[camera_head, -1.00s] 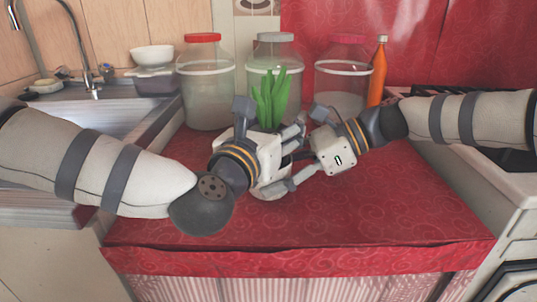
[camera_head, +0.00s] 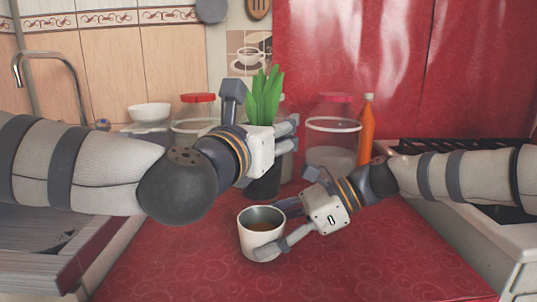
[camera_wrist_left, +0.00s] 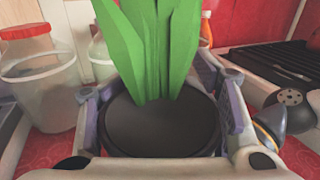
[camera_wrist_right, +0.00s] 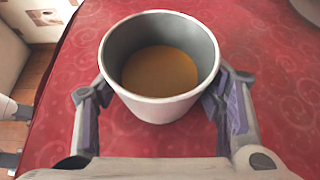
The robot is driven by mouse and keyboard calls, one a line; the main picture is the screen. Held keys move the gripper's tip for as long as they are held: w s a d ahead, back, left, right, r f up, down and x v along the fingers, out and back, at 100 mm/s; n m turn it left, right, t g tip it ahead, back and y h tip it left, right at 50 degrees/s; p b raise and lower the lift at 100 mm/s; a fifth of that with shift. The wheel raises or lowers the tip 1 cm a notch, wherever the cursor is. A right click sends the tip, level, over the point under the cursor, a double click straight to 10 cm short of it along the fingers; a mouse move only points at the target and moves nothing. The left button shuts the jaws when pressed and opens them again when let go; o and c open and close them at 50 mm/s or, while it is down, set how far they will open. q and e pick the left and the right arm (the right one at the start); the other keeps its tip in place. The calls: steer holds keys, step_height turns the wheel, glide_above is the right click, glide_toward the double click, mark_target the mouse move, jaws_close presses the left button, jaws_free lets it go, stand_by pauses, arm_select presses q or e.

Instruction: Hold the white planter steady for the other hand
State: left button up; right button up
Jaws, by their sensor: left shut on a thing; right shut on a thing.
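The white planter (camera_head: 253,243) stands upright on the red counter; its grey inside and brown bottom show in the right wrist view (camera_wrist_right: 160,105). My right gripper (camera_head: 272,230) is shut on the planter, a finger on each side of its wall. My left gripper (camera_head: 287,138) is shut around a dark pot (camera_head: 264,186) with a green leafy plant (camera_head: 264,98). The pot and plant also show between its fingers in the left wrist view (camera_wrist_left: 160,125). The pot is above and behind the planter, apart from it. The gripper hides part of the pot.
A sink is on the left, a stove (camera_head: 480,150) on the right. The red counter (camera_head: 370,260) is clear in front and to the right.

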steer(key=o, duration=0.9)
steer(key=shift+o, duration=0.2)
